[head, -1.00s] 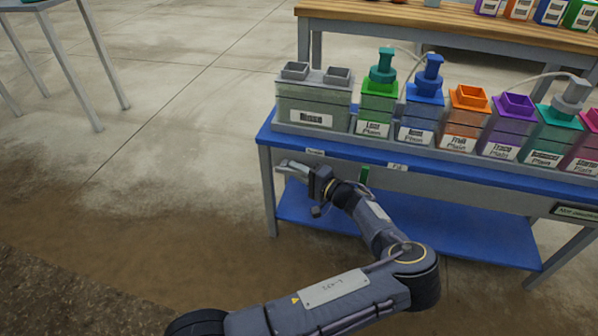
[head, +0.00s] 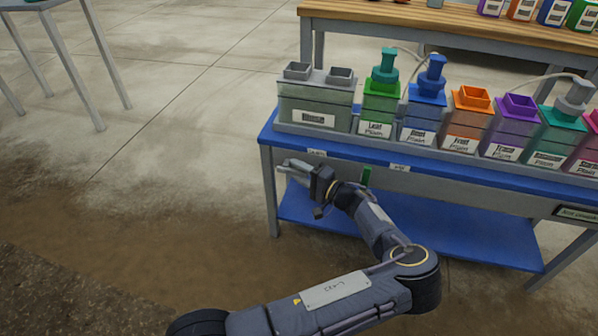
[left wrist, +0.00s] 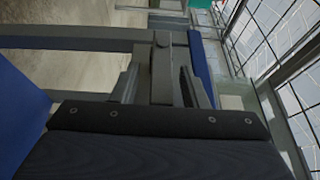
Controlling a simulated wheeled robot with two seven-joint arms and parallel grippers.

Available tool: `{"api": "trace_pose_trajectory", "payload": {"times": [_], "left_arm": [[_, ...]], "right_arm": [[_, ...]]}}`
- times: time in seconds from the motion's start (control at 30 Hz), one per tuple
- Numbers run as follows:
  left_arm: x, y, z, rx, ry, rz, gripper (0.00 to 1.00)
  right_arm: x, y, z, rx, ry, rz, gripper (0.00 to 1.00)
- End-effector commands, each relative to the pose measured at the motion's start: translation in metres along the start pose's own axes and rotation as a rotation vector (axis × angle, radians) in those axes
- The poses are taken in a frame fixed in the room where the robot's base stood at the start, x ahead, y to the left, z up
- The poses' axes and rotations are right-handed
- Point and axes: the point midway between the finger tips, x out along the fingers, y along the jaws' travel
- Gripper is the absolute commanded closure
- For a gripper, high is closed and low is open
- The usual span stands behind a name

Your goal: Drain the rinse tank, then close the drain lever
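The grey rinse tank (head: 296,103), with a white label, stands at the left end of the blue-topped skid. In the left wrist view, the left gripper's fingers (left wrist: 160,88) are apart, one on each side of a grey bar (left wrist: 164,70) with a round pivot, probably the drain lever. A gap shows on its left side; contact on its right is unclear. In the head view the lever is not distinguishable. My right gripper is not in view.
A green handle (head: 366,176) hangs from the skid front, close to my left forearm. Several coloured containers, including a green one (head: 380,103), stand right of the tank. The blue lower shelf (head: 450,235) is bare.

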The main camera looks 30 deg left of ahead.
Motion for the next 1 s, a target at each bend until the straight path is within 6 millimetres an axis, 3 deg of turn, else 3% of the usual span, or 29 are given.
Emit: {"api": "trace_pose_trajectory", "payload": {"times": [0.5,1.0], "left_arm": [[-0.072,-0.001,0.0,0.001,0.002,0.0,0.6],[-0.077,0.001,0.0,0.001,0.0,0.0,0.6]], "right_arm": [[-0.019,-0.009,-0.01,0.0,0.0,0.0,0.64],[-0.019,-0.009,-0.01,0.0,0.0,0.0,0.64]]}}
